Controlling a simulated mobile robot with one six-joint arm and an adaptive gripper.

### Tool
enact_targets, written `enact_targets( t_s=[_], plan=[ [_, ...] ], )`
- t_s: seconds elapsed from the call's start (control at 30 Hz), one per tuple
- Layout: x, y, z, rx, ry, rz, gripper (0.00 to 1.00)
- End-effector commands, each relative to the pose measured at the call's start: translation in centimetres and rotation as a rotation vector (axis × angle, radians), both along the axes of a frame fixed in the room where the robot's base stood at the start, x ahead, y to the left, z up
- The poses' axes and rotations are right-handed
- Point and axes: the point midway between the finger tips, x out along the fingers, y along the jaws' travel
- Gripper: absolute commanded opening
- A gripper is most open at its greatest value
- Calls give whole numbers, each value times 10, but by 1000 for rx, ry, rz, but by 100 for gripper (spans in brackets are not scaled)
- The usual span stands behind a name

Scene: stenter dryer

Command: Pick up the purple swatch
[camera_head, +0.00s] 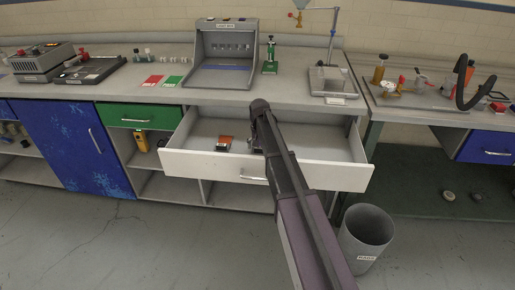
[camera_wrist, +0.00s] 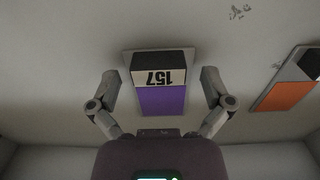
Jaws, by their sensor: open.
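The purple swatch (camera_wrist: 162,101) lies in the open white drawer (camera_head: 190,164). In the wrist view it has a dark block and a white label reading 157, upside down, at its upper end. My gripper (camera_wrist: 160,88) is open, with one finger on each side of the swatch and a gap to both. I cannot tell how high the fingers are above it. In the head view my arm hides the purple swatch and most of the gripper.
An orange swatch (camera_wrist: 285,96) lies to the right in the wrist view; it also shows in the drawer in the head view (camera_head: 225,141). Drawer walls surround the gripper. A grey light box (camera_head: 226,45) stands on the counter behind. A grey bin (camera_head: 366,238) stands on the floor at right.

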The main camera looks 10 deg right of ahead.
Motion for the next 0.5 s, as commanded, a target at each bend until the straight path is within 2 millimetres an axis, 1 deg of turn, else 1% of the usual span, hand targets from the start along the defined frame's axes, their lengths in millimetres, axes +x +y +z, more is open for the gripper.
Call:
enact_targets(
  t_s=[0.1,0.13,0.17,0.2,0.27,0.3,0.37,0.4,0.43,0.5],
  plan=[
    [0,0,0,0,0,0,100],
    [0,0,0,0,0,0,97],
    [0,0,0,0,0,0,88],
    [0,0,0,0,0,0,76],
    [0,0,0,0,0,0,58],
    [0,0,0,0,0,0,46],
    [0,0,0,0,0,0,29],
    [0,0,0,0,0,0,17],
    [0,0,0,0,0,0,15],
    [0,0,0,0,0,0,15]
  ],
)
